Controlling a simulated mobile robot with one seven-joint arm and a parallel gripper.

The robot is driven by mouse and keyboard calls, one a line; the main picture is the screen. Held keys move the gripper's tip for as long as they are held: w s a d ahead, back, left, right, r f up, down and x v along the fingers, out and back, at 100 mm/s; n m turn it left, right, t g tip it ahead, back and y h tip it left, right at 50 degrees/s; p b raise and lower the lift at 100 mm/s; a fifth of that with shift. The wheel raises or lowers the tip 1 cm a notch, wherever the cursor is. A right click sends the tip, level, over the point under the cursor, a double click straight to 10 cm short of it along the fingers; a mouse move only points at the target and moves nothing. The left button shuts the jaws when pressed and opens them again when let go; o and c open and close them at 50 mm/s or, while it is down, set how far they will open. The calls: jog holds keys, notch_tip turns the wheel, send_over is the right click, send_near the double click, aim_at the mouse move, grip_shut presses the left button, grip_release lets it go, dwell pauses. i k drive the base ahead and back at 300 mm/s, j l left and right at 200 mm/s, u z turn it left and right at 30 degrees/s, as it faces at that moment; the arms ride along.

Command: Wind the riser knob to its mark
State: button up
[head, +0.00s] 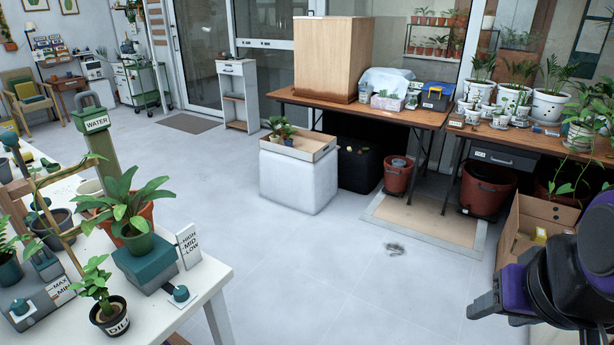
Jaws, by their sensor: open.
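A grey-and-teal riser (146,264) stands near the right end of the white table at the left. A leafy plant in a green pot (138,240) sits on it. A teal riser knob (181,293) is low at the riser's front right. A white card (189,246) reading HIGH, MID, LOW stands upright at its right side. I cannot make out a pointer or the knob's mark. My gripper (497,284) is at the lower right, open and empty, far from the knob over the floor. Part of it is hidden by my dark-and-purple arm.
A small plant in a pot marked DIL (108,316) stands left of the knob. Another teal knob (20,308) is on a unit with a MAX/MIN label. The grey floor (350,270) between table and gripper is mostly clear.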

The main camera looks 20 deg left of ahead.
aim_at(182, 294)
jog(key=u, duration=1.9)
